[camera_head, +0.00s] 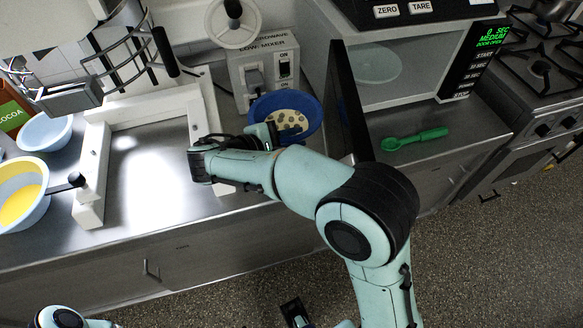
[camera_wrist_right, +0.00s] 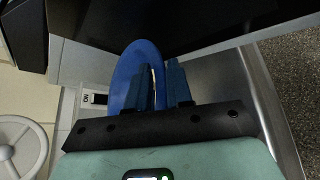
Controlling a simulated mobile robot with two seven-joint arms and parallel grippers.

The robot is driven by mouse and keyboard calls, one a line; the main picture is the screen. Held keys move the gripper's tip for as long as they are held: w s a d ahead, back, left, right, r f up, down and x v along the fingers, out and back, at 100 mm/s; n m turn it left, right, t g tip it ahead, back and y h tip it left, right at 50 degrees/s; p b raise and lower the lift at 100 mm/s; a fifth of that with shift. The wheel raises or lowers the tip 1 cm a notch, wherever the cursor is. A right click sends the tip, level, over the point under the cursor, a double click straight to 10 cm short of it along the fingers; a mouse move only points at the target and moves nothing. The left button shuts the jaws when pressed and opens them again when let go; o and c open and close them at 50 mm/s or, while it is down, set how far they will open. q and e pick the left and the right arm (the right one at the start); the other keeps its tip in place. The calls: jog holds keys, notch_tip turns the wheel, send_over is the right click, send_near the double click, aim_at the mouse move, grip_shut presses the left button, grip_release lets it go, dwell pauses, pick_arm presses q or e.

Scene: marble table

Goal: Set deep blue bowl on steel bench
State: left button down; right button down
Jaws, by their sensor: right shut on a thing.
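The deep blue bowl (camera_head: 313,112) is in the head view, between the mixer and the open microwave door, with a pale speckled content inside. In the right wrist view the bowl's blue side (camera_wrist_right: 128,72) shows beside and between the fingers (camera_wrist_right: 160,86). The steel bench (camera_head: 150,150) runs under this area. I cannot tell whether the bowl's base touches the bench. My left gripper is not seen.
The open microwave door (camera_head: 352,105) stands close to the bowl's right. A mixer (camera_head: 262,70) stands behind it. A white frame (camera_head: 95,150) surrounds bare steel at the left. A light blue bowl (camera_head: 45,132), a bowl of yellow content (camera_head: 38,178) and a green spoon (camera_head: 415,139) are on the bench.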

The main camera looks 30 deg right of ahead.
notch_tip(320, 180, down, 11)
jog(key=shift+f+b, duration=0.15)
jog(key=shift+b, duration=1)
jog(key=c, duration=1)
grip_release()
jog(key=p+v, duration=0.1)
jog(key=v, duration=1.1)
jog(key=shift+p, duration=0.4)
jog(key=shift+a, duration=0.1)
